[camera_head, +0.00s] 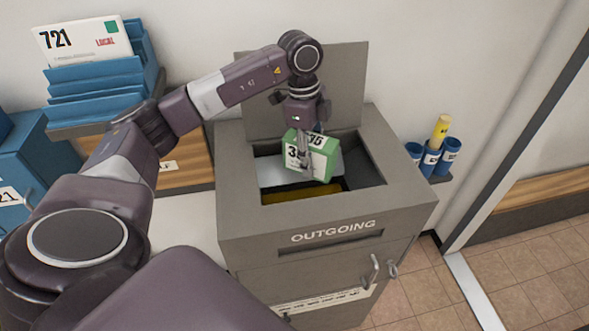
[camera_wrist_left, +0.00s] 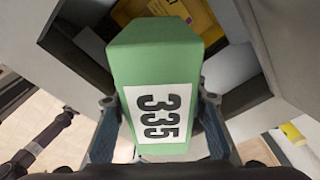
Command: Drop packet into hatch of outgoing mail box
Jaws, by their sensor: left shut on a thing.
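A green packet (camera_head: 323,160) with white labels is held by my left gripper (camera_head: 304,160) over the open top hatch of the grey outgoing mail box (camera_head: 325,218). The hatch lid (camera_head: 345,85) stands raised at the back. Inside the box lie a yellow item (camera_head: 302,193) and a white one. How far the packet's lower end is inside the opening is hard to tell. My right gripper is not in view.
A blue rack (camera_head: 95,92) with a white 721 LOCAL envelope (camera_head: 82,40) stands on a shelf at left. Blue cups (camera_head: 447,155), one with a yellow tube (camera_head: 440,128), sit on a wall shelf at right. The tiled floor at right is clear.

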